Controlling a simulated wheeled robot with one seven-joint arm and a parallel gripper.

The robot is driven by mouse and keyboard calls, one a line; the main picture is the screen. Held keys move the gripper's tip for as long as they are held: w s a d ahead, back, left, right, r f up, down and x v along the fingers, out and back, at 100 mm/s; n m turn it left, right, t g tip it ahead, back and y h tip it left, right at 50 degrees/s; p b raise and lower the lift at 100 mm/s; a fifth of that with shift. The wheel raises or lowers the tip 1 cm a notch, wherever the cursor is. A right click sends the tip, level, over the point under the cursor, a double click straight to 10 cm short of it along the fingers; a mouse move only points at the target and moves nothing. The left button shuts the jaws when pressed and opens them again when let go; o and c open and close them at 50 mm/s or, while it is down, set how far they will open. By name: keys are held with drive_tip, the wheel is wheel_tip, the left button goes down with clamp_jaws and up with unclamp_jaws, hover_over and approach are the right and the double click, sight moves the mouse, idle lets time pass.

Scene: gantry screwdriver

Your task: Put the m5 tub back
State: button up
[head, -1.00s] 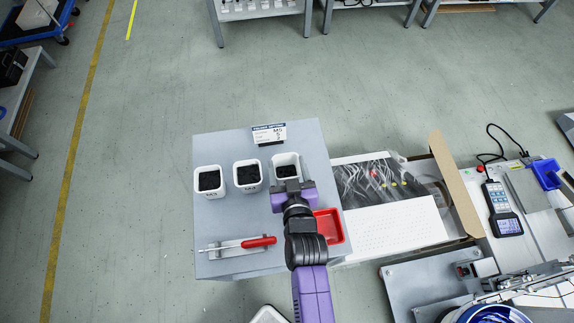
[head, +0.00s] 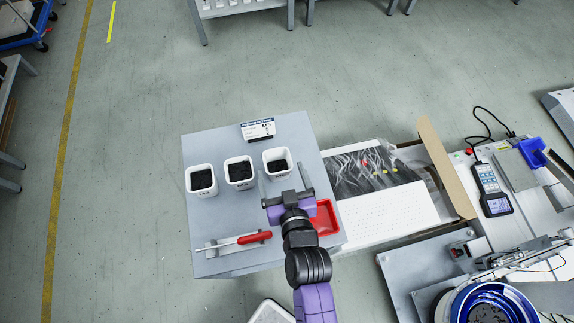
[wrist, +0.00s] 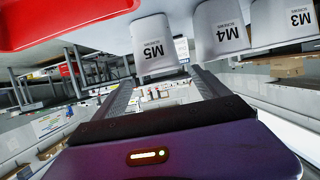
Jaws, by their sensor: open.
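The M5 tub (head: 277,162) is a white square tub filled with dark screws. It stands upright at the right end of a row of tubs on the grey table. In the wrist view its M5 label (wrist: 152,48) faces my gripper and appears upside down. My gripper (head: 284,182) is open and empty, just on the near side of the M5 tub. In the wrist view both fingers (wrist: 160,84) point toward the tub with clear space between them. I cannot tell whether the fingertips overlap the tub's sides.
The M4 tub (head: 239,172) and M3 tub (head: 201,180) stand to the left. A red tray (head: 325,217) lies close to the right of my gripper. A red-handled tool (head: 240,241) lies at the front left. A sign (head: 258,129) stands behind the tubs.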

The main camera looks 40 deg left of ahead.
drive_tip(key=v, duration=0.7)
drive_tip(key=s+d+m+t+h, duration=0.2)
drive_tip(key=d+m+h, duration=0.1)
drive_tip(key=d, duration=1)
drive_tip(key=s+d+r+m+t+h, duration=0.2)
drive_tip(key=s+d+r+m+h, duration=0.1)
drive_tip(key=s+d+r, duration=0.3)
drive_tip(key=s+d+r+m+t+h, duration=0.1)
drive_tip(key=s+d+r+m+h, duration=0.2)
drive_tip(key=s+d+r, duration=0.4)
drive_tip(key=d+r+h, duration=0.1)
drive_tip(key=d+r, duration=0.2)
drive_tip(key=d, duration=0.4)
drive_tip(key=shift+d+r+m+t+h, duration=0.25)
drive_tip(key=shift+d+m+t+h, duration=0.1)
drive_tip(key=shift+m+t+h, duration=0.05)
drive_tip(key=shift+s, duration=0.1)
